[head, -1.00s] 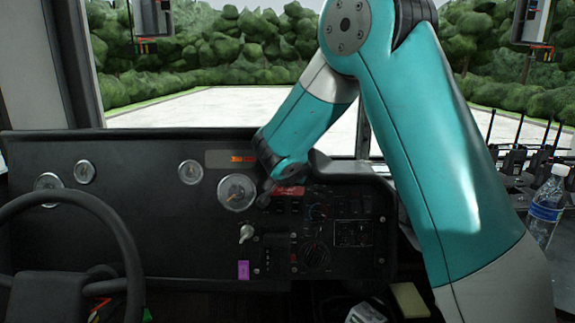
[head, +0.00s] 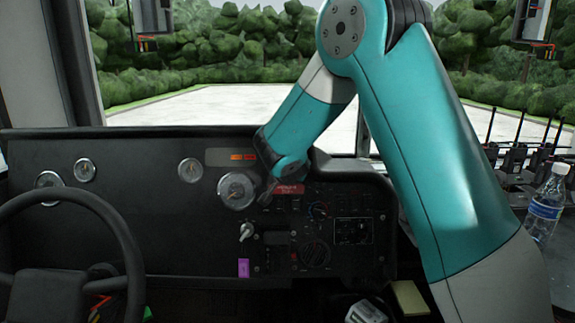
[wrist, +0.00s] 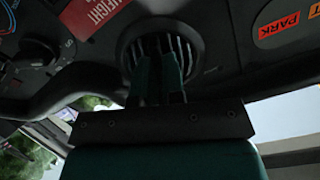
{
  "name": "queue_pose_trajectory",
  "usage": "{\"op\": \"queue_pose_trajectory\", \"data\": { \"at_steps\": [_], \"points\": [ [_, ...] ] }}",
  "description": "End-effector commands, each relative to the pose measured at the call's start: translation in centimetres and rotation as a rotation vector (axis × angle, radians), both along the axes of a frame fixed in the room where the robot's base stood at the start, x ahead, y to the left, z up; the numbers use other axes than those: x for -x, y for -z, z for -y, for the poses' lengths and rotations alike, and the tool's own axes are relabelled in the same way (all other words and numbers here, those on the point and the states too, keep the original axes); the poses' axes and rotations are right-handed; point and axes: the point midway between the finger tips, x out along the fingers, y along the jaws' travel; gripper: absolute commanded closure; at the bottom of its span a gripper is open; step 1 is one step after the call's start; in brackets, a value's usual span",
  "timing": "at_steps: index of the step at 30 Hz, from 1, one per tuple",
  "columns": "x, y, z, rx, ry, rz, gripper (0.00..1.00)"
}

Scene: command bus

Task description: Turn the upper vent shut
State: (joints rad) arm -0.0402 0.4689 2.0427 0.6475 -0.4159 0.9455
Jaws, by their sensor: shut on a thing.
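The upper vent (wrist: 190,50) is a round, dark slatted outlet at the top middle of the wrist view, between a red label and a lit PARK lamp. My gripper (wrist: 158,62) is shut on the vent, its fingers in front of the slats and covering the middle. In the head view my gripper (head: 267,192) is at the dashboard, right of a large round gauge, and the vent is hidden behind my wrist. I cannot tell the slat angle clearly.
The red label (head: 290,189) and a panel of knobs (head: 316,252) lie right of and below my gripper. The large gauge (head: 236,190) is close on its left. A steering wheel (head: 125,250) stands at left, a water bottle (head: 546,205) at far right.

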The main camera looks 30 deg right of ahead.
Motion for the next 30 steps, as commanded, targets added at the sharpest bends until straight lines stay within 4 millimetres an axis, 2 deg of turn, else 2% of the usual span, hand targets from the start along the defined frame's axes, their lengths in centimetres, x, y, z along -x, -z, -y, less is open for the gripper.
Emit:
{"op": "queue_pose_trajectory", "data": {
  "at_steps": [8,30],
  "points": [
    [-0.04,-0.05,-0.07,0.130,-0.059,-0.087,1.00],
    [-0.08,-0.22,-0.13,0.642,-0.284,-0.432,1.00]
  ]
}}
